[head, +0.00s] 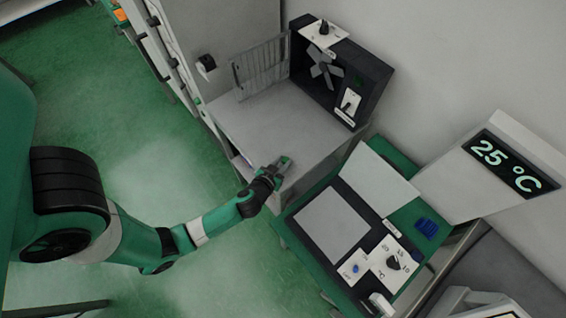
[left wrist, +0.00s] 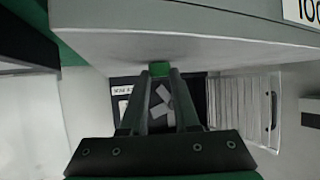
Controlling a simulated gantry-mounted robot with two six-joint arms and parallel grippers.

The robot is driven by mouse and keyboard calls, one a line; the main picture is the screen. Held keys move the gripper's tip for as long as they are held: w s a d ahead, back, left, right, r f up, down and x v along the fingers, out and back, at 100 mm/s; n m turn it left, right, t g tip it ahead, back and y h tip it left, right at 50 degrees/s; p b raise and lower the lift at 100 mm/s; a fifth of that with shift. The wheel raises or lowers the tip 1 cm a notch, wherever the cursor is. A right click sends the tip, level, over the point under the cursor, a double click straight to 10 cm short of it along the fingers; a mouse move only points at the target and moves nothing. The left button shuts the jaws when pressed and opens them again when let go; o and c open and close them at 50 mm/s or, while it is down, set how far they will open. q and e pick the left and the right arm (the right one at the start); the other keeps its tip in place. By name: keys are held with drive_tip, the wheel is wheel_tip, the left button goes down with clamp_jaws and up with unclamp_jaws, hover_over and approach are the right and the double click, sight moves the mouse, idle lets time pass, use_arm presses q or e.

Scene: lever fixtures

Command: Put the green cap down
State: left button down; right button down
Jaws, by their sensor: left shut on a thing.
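The cap also shows in the left wrist view (left wrist: 159,68), between the fingertips (left wrist: 160,76), close to a pale grey surface. I cannot tell whether the cap touches that surface. The fingers hide part of the cap. My right gripper is not in view.
A dark fan box (head: 340,75) with a knob and a switch stands at the back of the bench, beside an open barred door (head: 261,66). Right of the bench, a dark device (head: 352,215) has its pale lid raised. The bench middle is clear.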

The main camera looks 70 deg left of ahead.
use_arm(q)
drive_tip(key=shift+f, duration=0.2)
drive_tip(key=c, duration=0.7)
unclamp_jaws()
drive_tip(key=shift+o, duration=0.2)
drive_tip(key=shift+r, duration=0.1)
drive_tip(key=shift+r, duration=0.25)
drive_tip(key=p+v, duration=0.5)
drive_tip(key=v, duration=0.7)
drive_tip(key=shift+f, duration=0.15)
